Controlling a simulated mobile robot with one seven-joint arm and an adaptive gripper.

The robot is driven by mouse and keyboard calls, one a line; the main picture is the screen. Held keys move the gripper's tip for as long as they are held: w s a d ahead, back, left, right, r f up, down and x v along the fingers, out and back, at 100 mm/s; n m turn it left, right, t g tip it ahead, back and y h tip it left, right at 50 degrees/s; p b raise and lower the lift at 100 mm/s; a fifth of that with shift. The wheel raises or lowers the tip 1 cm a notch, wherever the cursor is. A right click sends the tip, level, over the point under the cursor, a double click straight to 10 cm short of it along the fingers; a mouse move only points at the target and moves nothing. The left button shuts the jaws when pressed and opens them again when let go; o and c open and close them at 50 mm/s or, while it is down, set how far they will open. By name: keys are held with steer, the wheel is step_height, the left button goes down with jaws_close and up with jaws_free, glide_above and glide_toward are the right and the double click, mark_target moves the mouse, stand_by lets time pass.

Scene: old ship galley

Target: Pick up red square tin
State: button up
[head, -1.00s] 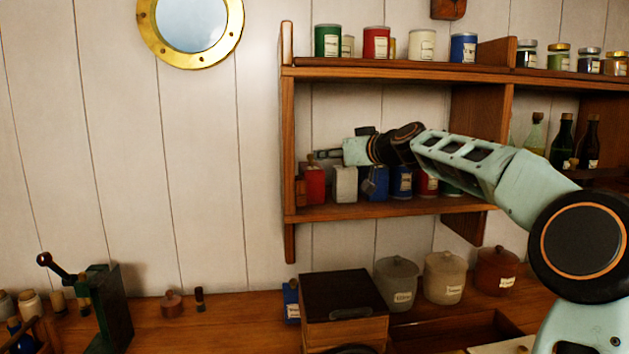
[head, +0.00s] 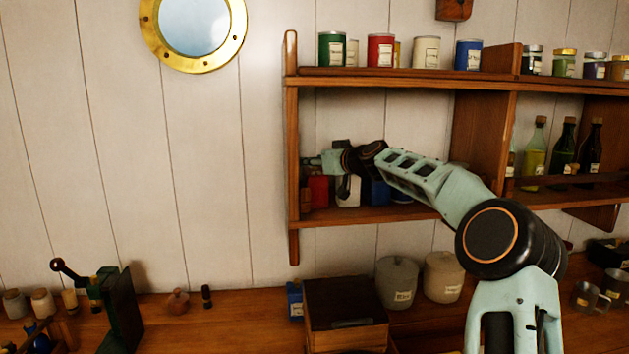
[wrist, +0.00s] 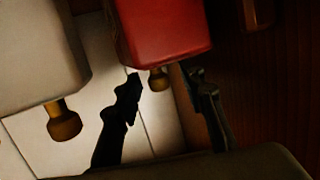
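The red square tin (head: 319,190) stands at the left end of the lower shelf. In the wrist view the red tin (wrist: 165,30) shows at the top, with a brass-coloured knob below it. My gripper (wrist: 160,88) is open, its two dark fingers apart on either side of that knob. Nothing shows between them but the knob, and I cannot tell whether they touch it. In the head view my gripper (head: 312,162) is at the upper part of the tin, near the shelf's left upright, and my wrist hides part of the row.
A white tin (head: 348,190) stands just right of the red one, also seen in the wrist view (wrist: 40,55). A blue tin (head: 377,192) follows. The shelf's wooden upright (head: 293,170) is close on the left. Cans stand on the upper shelf (head: 400,72).

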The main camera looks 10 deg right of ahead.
jaws_close()
stand_by(0.3)
stand_by(0.4)
